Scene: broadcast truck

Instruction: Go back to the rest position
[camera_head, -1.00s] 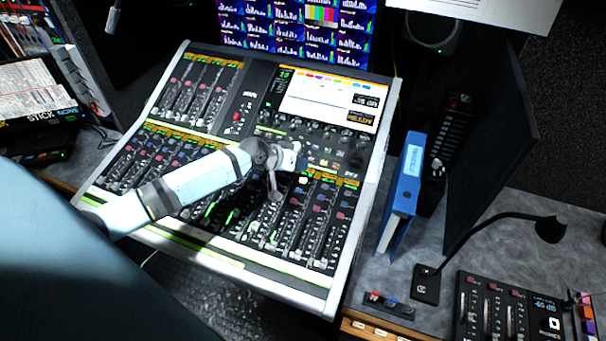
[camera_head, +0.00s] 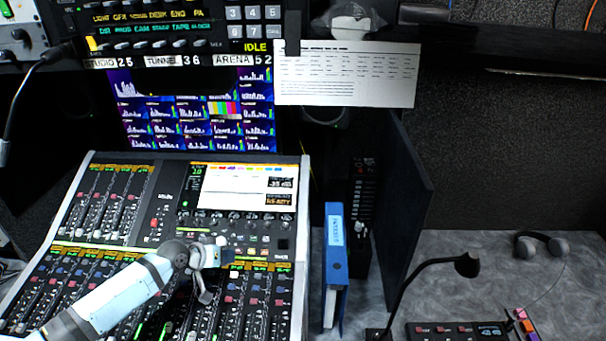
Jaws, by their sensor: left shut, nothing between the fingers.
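My left arm comes in from the lower left in the head view. Its gripper (camera_head: 205,284) is over the middle of the mixing console (camera_head: 298,250), with its fingers together and nothing seen between them. Faders and buttons lie behind and below it; I cannot tell whether it touches them. The console's screen (camera_head: 246,187) is lit, just above and to the right of the gripper. My right gripper is not in view.
A blue binder (camera_head: 337,262) stands right of the console, beside a dark panel (camera_head: 405,210). A gooseneck microphone (camera_head: 466,265), a small control panel (camera_head: 455,331) and a headset (camera_head: 541,244) are on the grey desk. Monitors (camera_head: 195,110) rise behind the console. The desk's right part has free room.

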